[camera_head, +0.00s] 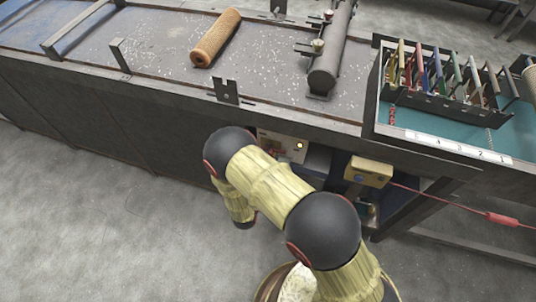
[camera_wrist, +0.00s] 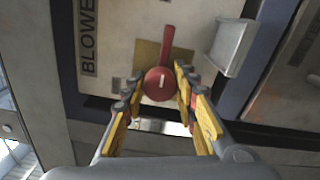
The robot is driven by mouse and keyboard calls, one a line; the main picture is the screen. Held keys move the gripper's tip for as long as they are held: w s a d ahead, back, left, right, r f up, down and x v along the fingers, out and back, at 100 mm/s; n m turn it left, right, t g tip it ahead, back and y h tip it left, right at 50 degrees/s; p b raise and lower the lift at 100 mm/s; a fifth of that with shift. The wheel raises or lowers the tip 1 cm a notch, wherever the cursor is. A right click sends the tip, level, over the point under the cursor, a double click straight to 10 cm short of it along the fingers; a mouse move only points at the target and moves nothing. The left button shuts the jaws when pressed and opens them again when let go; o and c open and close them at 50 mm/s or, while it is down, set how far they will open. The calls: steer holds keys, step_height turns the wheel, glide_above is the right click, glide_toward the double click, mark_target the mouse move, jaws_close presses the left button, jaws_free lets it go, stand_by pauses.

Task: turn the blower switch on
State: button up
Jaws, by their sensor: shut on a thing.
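The blower switch is a round red knob (camera_wrist: 160,84) with a red lever (camera_wrist: 167,42) pointing up the picture in the wrist view. It sits on a tan plate on a pale panel (camera_wrist: 130,22) lettered "BLOWE", the rest of the word cut off. My gripper (camera_wrist: 157,82) has its yellow fingers on both sides of the knob and is shut on it. In the head view, part of the pale panel (camera_head: 284,147) with a small lit lamp (camera_head: 300,145) shows under the bench edge; my arm hides the gripper and the knob there.
A grey box-shaped handle (camera_wrist: 230,46) stands out close right of the fingers. A yellow box (camera_head: 368,171) with a blue button and red cable hangs right of the panel. The bench (camera_head: 150,75) carries a brown roll (camera_head: 215,38) and a dark tube (camera_head: 330,55). The floor left is clear.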

stand_by(0.3)
steer(key=o, duration=1.2)
steer(key=shift+c, duration=0.2)
steer(key=v, duration=1.2)
